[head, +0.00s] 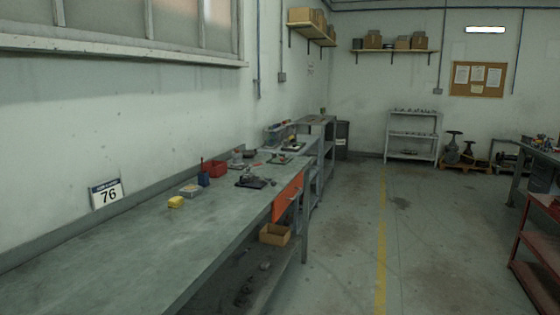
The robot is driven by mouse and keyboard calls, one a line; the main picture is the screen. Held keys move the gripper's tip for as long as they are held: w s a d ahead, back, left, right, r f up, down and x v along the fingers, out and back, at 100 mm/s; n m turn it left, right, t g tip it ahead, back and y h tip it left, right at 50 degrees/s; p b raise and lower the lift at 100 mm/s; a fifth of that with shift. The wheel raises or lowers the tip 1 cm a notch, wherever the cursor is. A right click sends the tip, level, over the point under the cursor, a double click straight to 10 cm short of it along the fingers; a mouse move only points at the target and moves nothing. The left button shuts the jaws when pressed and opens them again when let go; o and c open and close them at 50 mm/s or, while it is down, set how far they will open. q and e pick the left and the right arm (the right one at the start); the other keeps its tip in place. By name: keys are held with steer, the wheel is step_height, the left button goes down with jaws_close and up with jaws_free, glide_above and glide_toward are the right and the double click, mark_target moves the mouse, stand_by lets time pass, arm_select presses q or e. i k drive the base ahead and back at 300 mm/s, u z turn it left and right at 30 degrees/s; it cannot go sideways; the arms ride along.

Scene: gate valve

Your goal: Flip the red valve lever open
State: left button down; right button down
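I cannot make out a red valve lever in the head view. Dark valve bodies (452,148) stand at the far wall on the right, one topped by what looks like a handwheel. They are small and far off, and no red lever can be told on them. Neither of my grippers is in view.
A grey shelf rack (412,135) stands at the back. A red cart (540,240) is at right. The middle floor is clear.

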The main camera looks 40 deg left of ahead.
mark_target(247, 173)
steer(key=u, duration=0.4)
steer(key=i, duration=2.05)
steer(key=u, duration=1.05)
